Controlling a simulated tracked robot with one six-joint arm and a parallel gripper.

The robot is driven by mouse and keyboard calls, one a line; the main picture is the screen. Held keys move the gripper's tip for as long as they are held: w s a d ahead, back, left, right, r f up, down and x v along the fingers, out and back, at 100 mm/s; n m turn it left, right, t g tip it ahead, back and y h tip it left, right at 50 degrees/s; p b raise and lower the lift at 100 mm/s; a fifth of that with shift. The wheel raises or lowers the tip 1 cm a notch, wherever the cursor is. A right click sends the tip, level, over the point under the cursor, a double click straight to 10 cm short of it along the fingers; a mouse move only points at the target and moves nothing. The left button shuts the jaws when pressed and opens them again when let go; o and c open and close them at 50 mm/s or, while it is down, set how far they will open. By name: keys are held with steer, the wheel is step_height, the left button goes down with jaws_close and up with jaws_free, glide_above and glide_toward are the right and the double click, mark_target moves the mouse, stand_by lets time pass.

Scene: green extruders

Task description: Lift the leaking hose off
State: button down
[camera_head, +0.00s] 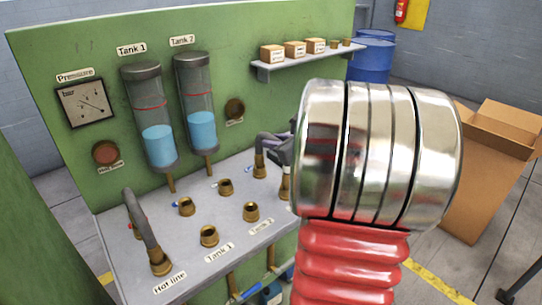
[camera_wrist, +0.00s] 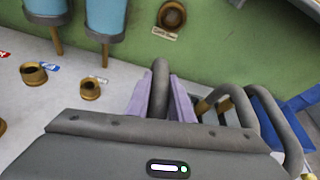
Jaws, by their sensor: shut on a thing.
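My gripper (camera_wrist: 160,98) is shut on a dark grey hose (camera_wrist: 160,72), which stands up between its two purple-grey fingers in the wrist view. In the head view, a grey hose (camera_head: 268,137) arches at the back right of the bench, by a brass fitting (camera_head: 260,170). My silver and red arm hides most of the gripper and the hose there. Whether the held hose's lower end is seated is hidden. Another grey hose (camera_head: 142,220) bends down into the brass socket labelled Hot line. No drip shows on any hose.
The grey bench (camera_head: 190,255) has several open brass sockets (camera_head: 209,236). Two tanks (camera_head: 157,140) hang on the green panel. More dark hoses (camera_wrist: 270,115) loop close to the right of the gripper. An open cardboard box (camera_head: 490,180) stands to the right.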

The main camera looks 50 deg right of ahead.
stand_by(0.5)
step_height(320, 180, up, 10)
steer(key=shift+r, duration=0.1)
stand_by(0.4)
stand_by(0.5)
